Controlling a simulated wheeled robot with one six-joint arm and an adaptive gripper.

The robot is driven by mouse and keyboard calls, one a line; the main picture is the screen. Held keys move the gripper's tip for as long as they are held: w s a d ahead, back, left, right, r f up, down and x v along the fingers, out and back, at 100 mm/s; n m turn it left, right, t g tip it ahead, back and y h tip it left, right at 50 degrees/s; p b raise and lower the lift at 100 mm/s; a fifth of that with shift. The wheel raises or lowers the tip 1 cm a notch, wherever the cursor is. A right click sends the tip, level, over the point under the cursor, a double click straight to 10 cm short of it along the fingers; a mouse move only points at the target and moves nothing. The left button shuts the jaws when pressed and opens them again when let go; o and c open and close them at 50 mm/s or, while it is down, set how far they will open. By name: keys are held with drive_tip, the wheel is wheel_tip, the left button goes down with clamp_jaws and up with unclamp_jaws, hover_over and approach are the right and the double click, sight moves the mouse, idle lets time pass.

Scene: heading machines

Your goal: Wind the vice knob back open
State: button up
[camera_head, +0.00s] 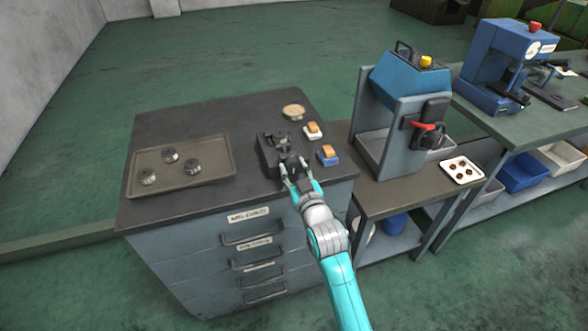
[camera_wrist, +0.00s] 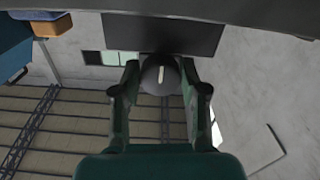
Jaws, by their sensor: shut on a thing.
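The small dark vice (camera_head: 275,150) stands on the top of the grey drawer cabinet, near its right side. Its round dark knob (camera_wrist: 160,76) with a pale line shows in the wrist view, the line close to upright. My gripper (camera_wrist: 160,90) is shut on the knob, one finger on each side of it. In the head view my gripper (camera_head: 294,180) reaches the vice from the front. The knob is hidden there by the fingers. How far apart the vice jaws stand cannot be told.
A round tan piece (camera_head: 293,111) and two small blocks with orange tops (camera_head: 312,131) (camera_head: 328,155) sit close right of the vice. A blue machine (camera_head: 405,80) stands further right.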

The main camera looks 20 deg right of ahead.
drive_tip(key=n, duration=0.9)
drive_tip(key=shift+d+n, duration=0.1)
drive_tip(key=shift+n, duration=0.3)
drive_tip(key=n, duration=0.4)
drive_tip(key=shift+n, duration=0.3)
drive_tip(key=n, duration=0.4)
drive_tip(key=shift+r, duration=0.1)
drive_tip(key=shift+n, duration=0.3)
drive_tip(key=o, duration=1.1)
drive_tip(key=shift+o, duration=0.2)
drive_tip(key=shift+s, duration=0.1)
